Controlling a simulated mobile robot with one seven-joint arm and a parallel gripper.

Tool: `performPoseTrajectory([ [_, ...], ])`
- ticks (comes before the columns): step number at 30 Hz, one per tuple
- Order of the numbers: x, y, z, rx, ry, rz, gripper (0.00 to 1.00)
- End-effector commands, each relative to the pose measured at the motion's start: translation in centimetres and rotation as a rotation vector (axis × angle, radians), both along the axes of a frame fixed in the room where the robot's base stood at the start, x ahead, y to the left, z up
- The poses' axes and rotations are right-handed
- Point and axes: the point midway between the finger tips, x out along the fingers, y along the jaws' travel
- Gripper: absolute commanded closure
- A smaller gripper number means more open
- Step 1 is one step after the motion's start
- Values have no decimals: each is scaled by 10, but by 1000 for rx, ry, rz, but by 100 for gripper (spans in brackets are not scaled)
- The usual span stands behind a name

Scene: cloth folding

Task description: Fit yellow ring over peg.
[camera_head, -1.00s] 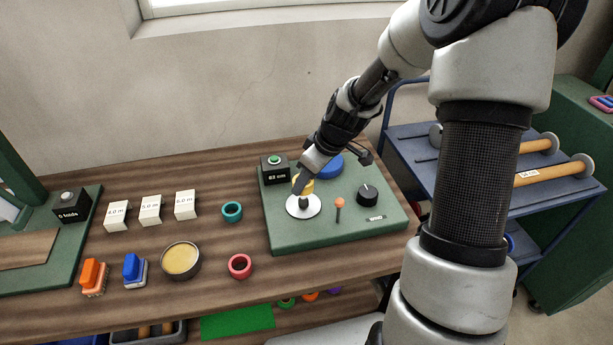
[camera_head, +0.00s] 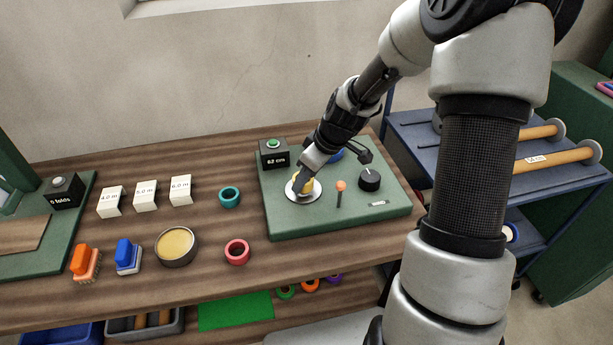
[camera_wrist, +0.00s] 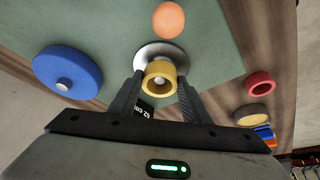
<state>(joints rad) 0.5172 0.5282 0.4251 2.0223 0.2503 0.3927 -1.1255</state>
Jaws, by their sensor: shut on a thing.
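The yellow ring (camera_head: 308,183) is between the fingers of my gripper (camera_head: 302,187), directly over the pale round base plate (camera_head: 293,196) on the green board. In the wrist view my gripper (camera_wrist: 160,86) is shut on the yellow ring (camera_wrist: 151,72), one finger on each side. The round plate (camera_wrist: 150,52) shows behind the ring. A pale grey tip, seemingly the peg (camera_wrist: 160,82), shows inside the ring's hole, so the ring appears lined up with or around it. How far down the ring sits cannot be told.
An orange-tipped lever (camera_head: 341,186), a black knob (camera_head: 369,180), a blue disc (camera_wrist: 68,72) and a black display box (camera_head: 274,153) stand close by on the green board (camera_head: 290,226). Teal (camera_head: 229,197) and red (camera_head: 237,251) rings lie on the wooden table to the left.

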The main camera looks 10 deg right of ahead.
Motion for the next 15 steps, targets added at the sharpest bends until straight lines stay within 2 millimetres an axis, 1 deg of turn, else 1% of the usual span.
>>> performPoseTrajectory([
  [15, 0, 0, -7, 0, 0, 0, 78],
])
